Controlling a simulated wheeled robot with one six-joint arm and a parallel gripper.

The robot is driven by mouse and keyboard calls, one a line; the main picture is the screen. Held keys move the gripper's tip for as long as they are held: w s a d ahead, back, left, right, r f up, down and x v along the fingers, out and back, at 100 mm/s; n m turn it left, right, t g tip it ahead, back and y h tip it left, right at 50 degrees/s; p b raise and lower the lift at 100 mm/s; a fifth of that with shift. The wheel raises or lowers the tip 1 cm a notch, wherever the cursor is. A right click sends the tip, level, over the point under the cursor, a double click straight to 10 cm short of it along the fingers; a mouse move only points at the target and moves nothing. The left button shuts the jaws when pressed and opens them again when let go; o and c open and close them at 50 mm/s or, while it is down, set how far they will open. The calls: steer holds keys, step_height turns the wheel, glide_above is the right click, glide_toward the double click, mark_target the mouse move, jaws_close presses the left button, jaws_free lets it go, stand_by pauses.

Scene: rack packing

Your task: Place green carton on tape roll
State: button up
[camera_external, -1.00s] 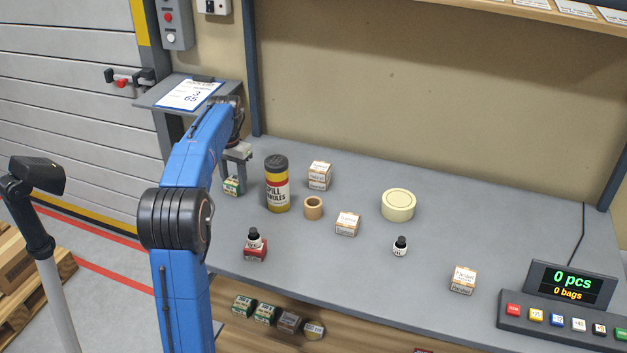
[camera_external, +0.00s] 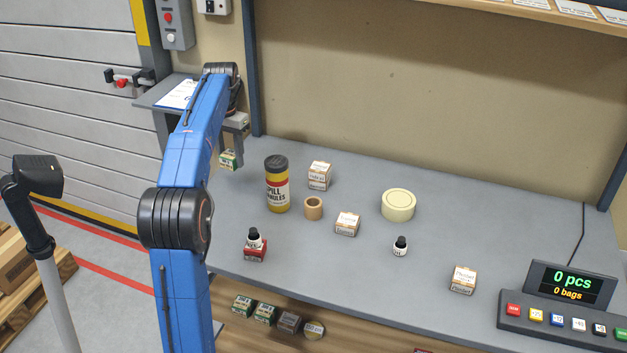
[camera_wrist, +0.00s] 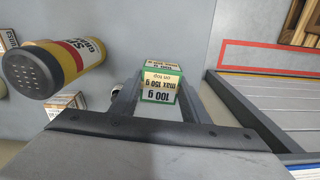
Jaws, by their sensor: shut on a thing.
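The green carton (camera_external: 228,160) is a small green and cream box held in my gripper (camera_external: 236,146), above the left end of the table. In the wrist view the carton (camera_wrist: 161,84) sits between the two fingers, and its label reads "100 g, max 150 g on top". My gripper is shut on it. I cannot make out the tape roll in the wrist view.
A yellow spill-granules canister (camera_external: 277,186) stands between my gripper and the tape roll. White-orange cartons (camera_external: 319,175), (camera_external: 347,224) are near the roll. A red box with a dark bottle (camera_external: 255,246) is in front.

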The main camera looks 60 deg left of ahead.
steer(key=w+d+r+m, duration=0.2)
steer(key=w+d, duration=0.2)
steer(key=w, duration=0.9)
step_height(320, 180, up, 3)
steer(key=m, duration=0.6)
glide_above(399, 199)
step_height(399, 199, down, 10)
steer(key=shift+w+r, duration=0.1)
steer(key=o, duration=1.1)
step_height(399, 199, up, 12)
steer(key=shift+r, duration=0.1)
